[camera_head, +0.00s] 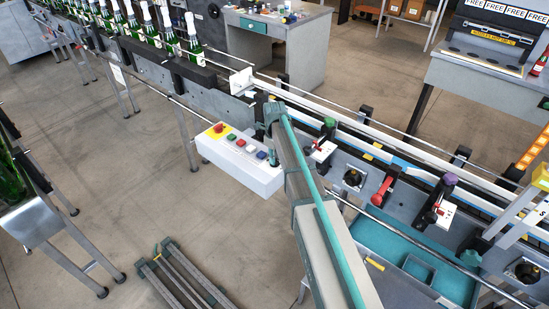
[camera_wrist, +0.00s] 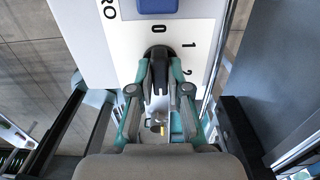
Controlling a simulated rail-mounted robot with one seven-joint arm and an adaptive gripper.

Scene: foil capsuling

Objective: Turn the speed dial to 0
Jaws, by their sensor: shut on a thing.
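In the wrist view, the black speed dial (camera_wrist: 158,62) stands on a white panel (camera_wrist: 110,60) with the marks 0, 1 and 2 around it. The 0 lies straight above the dial and the 1 to its upper right; the 2 is partly covered by my finger. My gripper (camera_wrist: 159,72) is shut on the dial, one teal-edged finger on each side. The dial's pointer is too hard to make out to tell which mark it faces. In the head view, my gripper (camera_head: 272,150) reaches down to the right end of the white control box (camera_head: 238,168), and the dial is hidden.
The box also carries a red stop button on yellow (camera_head: 218,128), several coloured buttons, and a blue button (camera_wrist: 157,6) close to the dial. The conveyor (camera_head: 335,118) runs behind, with green bottles (camera_head: 194,45) upstream.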

